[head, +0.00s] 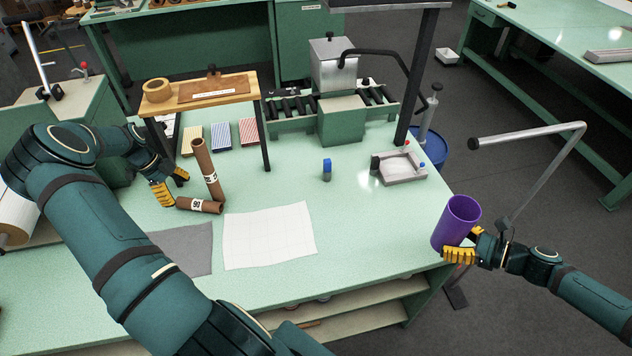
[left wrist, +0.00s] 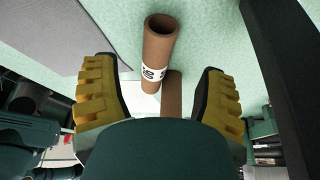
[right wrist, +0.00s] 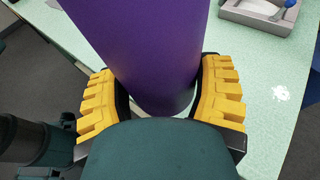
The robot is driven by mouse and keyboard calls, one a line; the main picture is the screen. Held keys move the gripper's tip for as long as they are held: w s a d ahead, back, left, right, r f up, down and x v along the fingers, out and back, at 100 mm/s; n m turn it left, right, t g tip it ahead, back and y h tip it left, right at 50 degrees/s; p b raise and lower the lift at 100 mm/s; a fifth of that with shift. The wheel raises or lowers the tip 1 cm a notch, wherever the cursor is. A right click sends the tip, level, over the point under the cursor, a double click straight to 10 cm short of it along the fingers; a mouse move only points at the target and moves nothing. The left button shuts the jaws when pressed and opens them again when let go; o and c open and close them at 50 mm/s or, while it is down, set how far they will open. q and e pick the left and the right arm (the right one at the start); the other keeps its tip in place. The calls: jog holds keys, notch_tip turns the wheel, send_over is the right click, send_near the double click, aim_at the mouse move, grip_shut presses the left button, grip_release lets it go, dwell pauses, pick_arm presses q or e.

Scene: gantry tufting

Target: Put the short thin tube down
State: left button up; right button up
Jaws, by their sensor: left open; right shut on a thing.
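A short brown tube (head: 199,205) with a white label lies on its side on the green table. My left gripper (head: 171,184) is open and empty, low over the table just left of both tubes. In the left wrist view a labelled brown tube (left wrist: 159,45) and part of another (left wrist: 172,92) lie between the spread fingers, clear of them. My right gripper (head: 460,249) is shut on a wide purple tube (head: 457,221), held upright at the table's right edge.
A wooden shelf (head: 215,90) on dark legs stands behind the tubes. A white sheet (head: 270,236) and a grey sheet (head: 187,250) lie in front. A blue-topped item (head: 326,170) and a grey tray (head: 399,168) stand to the right. The table's middle has free room.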

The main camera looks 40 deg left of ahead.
aim_at(184, 199)
pick_arm(q)
jog(key=shift+s+x, duration=0.15)
jog(key=shift+x, duration=1.25)
jog(key=shift+s+x, duration=0.1)
jog(key=shift+x, duration=1.25)
jog(key=shift+a+f, duration=0.1)
jog(key=shift+a, duration=0.1)
grip_shut()
notch_tip(184, 199, up, 28)
